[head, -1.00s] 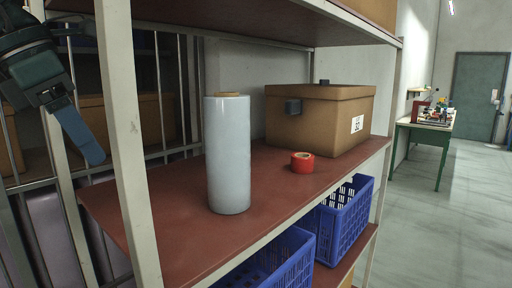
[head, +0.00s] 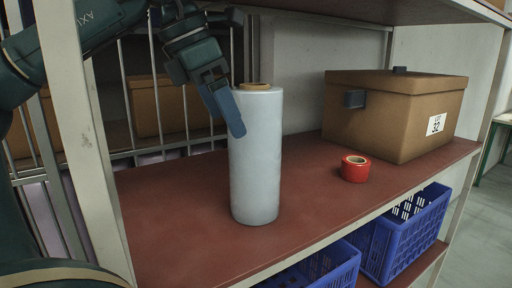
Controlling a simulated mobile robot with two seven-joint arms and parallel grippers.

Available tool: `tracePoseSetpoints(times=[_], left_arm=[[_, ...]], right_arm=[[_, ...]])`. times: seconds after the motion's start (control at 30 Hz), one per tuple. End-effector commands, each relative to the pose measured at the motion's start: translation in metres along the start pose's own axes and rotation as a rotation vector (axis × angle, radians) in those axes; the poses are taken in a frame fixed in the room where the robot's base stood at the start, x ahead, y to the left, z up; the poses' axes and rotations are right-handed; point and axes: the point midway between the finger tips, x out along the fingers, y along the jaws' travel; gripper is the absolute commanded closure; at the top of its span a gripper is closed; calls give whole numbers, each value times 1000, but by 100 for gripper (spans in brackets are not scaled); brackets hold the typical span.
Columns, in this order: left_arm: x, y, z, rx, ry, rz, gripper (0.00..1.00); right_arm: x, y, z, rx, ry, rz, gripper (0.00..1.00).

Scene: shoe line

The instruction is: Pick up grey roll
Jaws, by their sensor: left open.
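The grey roll (head: 256,165) stands upright on the red-brown shelf (head: 172,228) in the head view, with a brown core showing at its top. My left gripper (head: 232,118) comes in from the upper left, behind the shelf's front post. It is open, and its blue finger overlaps the roll's upper left edge in the picture. I cannot tell whether it touches the roll. Nothing is between its fingers that I can see. My right gripper is not in view.
A red tape roll (head: 355,168) lies right of the grey roll. A brown box (head: 384,117) labelled 32 stands behind it. A white post (head: 82,140) rises at the front left. Blue crates (head: 408,240) sit on the level below. Bare shelf lies around the roll.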

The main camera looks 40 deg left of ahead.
Motion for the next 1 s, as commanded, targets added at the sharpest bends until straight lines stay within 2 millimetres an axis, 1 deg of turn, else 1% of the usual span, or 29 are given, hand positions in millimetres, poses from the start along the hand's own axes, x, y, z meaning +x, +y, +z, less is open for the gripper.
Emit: tracePoseSetpoints(times=[0.03,0.27,0.5,0.57,0.7,0.93,1.0], left_arm=[[1,0,5,-1,3,-1,0],[6,0,18,0,2,0,0],[19,0,50,-1,4,0,0],[22,0,56,0,3,-1,0],[34,0,56,-1,0,-2,0],[36,0,55,-1,-2,0,0],[36,0,55,-1,-2,0,6]], right_arm=[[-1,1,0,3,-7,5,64],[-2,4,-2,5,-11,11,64],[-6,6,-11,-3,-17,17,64],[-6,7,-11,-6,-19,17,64],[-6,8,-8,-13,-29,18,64],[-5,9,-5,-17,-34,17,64],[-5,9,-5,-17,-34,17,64]])
